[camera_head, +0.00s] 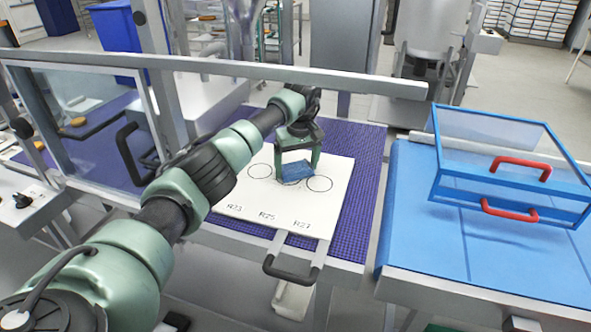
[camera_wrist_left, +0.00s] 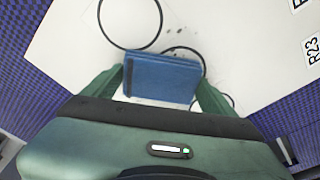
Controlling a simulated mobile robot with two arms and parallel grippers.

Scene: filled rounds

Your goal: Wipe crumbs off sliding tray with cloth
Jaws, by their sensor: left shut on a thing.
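The white sliding tray (camera_head: 262,215) lies on the purple mesh belt, with its dark handle at the front. It bears printed circles and labels such as R23 along its front edge. My left gripper (camera_head: 297,170) is over the middle of the tray, pointing down, shut on a folded blue cloth (camera_head: 293,172). The cloth is at the tray's surface between two circles. In the left wrist view the cloth (camera_wrist_left: 162,78) sits between the green fingers, and a few dark crumbs (camera_wrist_left: 178,36) lie on the tray (camera_wrist_left: 235,40) just beyond it. My right gripper is not in view.
A metal rail (camera_head: 215,68) runs across behind the tray. A glass panel (camera_head: 95,125) stands at the left, over the belt. A blue table (camera_head: 420,225) on the right carries a clear blue-framed box (camera_head: 480,190) with red handles. Purple belt (camera_head: 357,150) is bare right of the tray.

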